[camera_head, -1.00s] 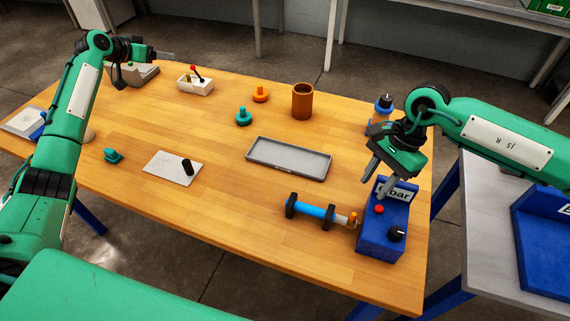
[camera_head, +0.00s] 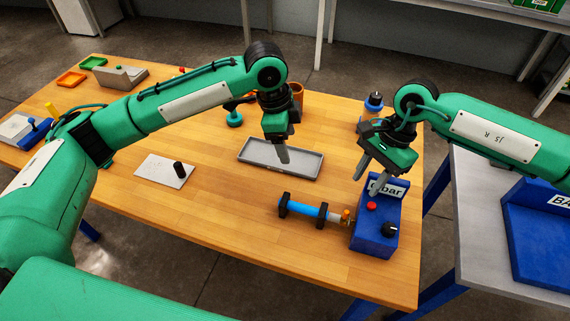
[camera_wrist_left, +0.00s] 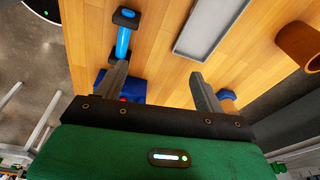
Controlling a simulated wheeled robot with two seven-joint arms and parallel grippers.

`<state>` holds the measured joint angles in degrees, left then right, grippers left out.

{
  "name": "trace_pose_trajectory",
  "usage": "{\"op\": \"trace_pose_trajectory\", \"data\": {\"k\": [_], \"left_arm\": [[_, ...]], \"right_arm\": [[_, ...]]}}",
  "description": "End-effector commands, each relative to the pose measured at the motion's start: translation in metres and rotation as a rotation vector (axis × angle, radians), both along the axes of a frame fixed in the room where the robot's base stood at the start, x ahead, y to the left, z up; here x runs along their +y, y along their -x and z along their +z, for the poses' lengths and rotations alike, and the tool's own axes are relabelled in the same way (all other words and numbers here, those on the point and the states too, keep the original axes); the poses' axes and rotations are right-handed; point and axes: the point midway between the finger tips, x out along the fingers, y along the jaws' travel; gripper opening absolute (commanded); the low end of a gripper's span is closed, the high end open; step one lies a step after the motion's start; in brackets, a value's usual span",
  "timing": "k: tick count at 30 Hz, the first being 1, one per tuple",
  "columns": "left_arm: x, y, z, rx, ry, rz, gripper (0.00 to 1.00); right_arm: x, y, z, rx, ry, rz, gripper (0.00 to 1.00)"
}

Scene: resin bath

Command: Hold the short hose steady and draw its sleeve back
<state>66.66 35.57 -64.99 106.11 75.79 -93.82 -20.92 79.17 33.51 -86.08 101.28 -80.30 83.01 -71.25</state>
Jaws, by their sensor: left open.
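The short hose (camera_head: 309,210) is a bright blue tube lying across two black holders, with a pale section and a brass-coloured fitting (camera_head: 346,216) toward the blue gauge box (camera_head: 376,238). I cannot tell where its sleeve ends. The hose also shows in the left wrist view (camera_wrist_left: 123,42), beyond the left finger. My right gripper (camera_head: 371,178) looks open, just above and behind the gauge box.
The grey tray (camera_head: 252,160) lies behind the hose. A brown cup (camera_head: 297,91) and a blue-capped bottle (camera_head: 374,101) stand further back. A pale plate (camera_head: 158,172) with a black cylinder is at left. The wood between plate and hose is clear.

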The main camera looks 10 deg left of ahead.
Motion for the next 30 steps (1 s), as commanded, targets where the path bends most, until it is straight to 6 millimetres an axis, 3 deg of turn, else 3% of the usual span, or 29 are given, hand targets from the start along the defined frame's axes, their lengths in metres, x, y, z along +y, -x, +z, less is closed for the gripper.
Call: {"op": "trace_pose_trajectory", "data": {"k": [3, 9, 17, 30], "left_arm": [[-0.009, 0.032, -0.010, 0.022, -0.098, -0.096, 0.71], [-0.011, 0.059, -0.020, 0.045, -0.186, -0.170, 0.71], [-0.011, 0.063, -0.048, 0.052, -0.197, -0.178, 0.71], [-0.011, 0.062, -0.131, 0.051, -0.195, -0.177, 0.71]], "right_arm": [[0.000, 0.000, 0.000, 0.000, 0.000, 0.000, 0.36], [0.000, 0.000, 0.000, 0.000, 0.000, 0.000, 0.36], [0.000, 0.000, 0.000, 0.000, 0.000, 0.000, 0.36], [0.000, 0.000, 0.000, 0.000, 0.000, 0.000, 0.36]]}}
